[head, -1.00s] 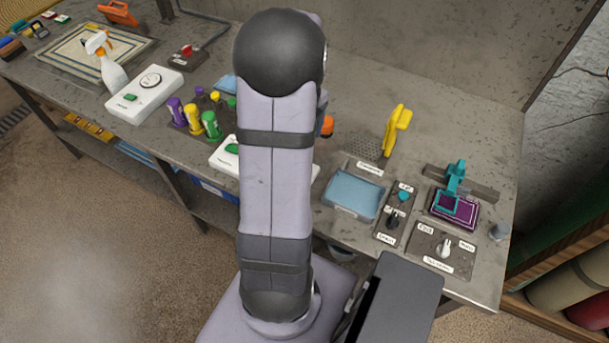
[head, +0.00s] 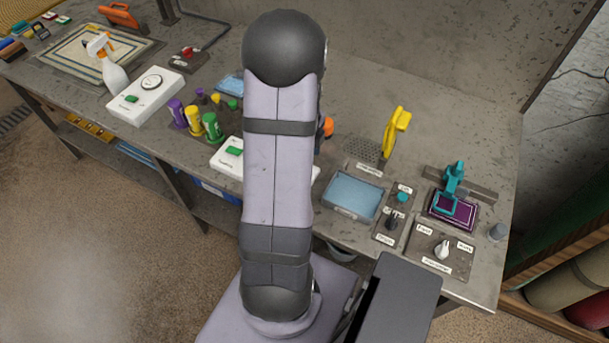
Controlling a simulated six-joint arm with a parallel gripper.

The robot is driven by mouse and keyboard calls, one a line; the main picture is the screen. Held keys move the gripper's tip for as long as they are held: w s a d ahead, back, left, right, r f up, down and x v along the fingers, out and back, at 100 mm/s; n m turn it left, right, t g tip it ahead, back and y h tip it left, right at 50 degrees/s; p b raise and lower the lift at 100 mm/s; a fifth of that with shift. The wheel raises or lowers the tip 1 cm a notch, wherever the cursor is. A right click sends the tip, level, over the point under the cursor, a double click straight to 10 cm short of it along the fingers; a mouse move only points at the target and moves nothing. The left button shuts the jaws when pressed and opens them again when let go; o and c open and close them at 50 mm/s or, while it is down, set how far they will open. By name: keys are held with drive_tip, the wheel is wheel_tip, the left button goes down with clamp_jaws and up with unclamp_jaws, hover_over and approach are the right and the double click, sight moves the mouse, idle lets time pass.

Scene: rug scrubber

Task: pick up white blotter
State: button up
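I cannot make out a white blotter in the head view; no object there is clearly one. My arm stands upright in the middle of the picture and covers part of the bench behind it. My gripper does not show; it is hidden behind the arm or out of the picture. A small orange part shows at the right edge of the arm, and I cannot tell what it belongs to.
Right of my arm are a light blue tray (head: 350,196), a yellow tool (head: 397,130), switch panels and a teal tool (head: 452,187) over a purple pad. To the left are a spray bottle (head: 112,72), a dial box (head: 146,96), coloured bottles and a framed rug (head: 75,50).

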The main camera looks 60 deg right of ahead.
drive_tip(key=shift+w+d+f+p, duration=0.1)
drive_tip(key=shift+f+p, duration=0.75)
drive_tip(key=shift+f, duration=1.4)
drive_tip(key=c, duration=1.1)
